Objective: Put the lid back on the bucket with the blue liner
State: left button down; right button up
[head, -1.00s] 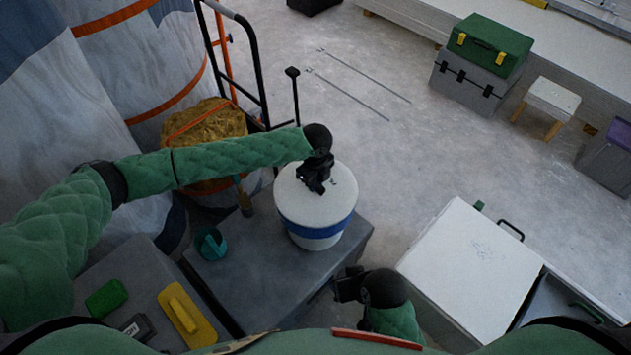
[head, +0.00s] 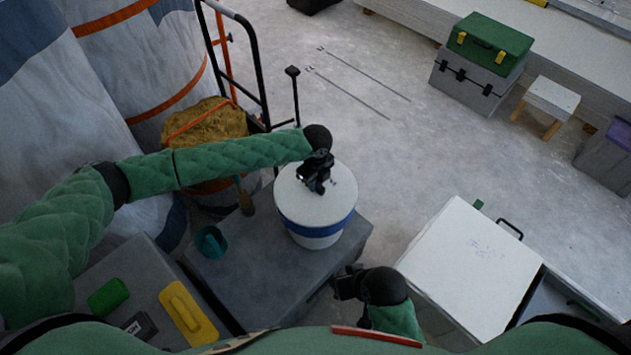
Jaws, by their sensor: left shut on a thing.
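A white bucket (head: 312,242) with a blue band around it stands upright on a grey box top. The round white lid (head: 298,197) covers the bucket's top; I cannot tell from above whether it is pressed fully down. My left gripper (head: 318,188) is over the middle of the lid, shut on it, and hides the part it holds. My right gripper (head: 341,284) is low in front of the grey box, to the right of and nearer than the bucket; its fingers are too dark to read.
The grey box top (head: 240,285) also holds a teal ring-shaped item (head: 211,242) and a brush (head: 245,198). A yellow float (head: 188,312) and green block (head: 108,297) lie at left. A white panel (head: 470,268) is at right.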

pick_arm(q)
jog(key=shift+p, duration=0.45)
dwell(0.5)
jog(key=c, duration=0.7)
grip_release()
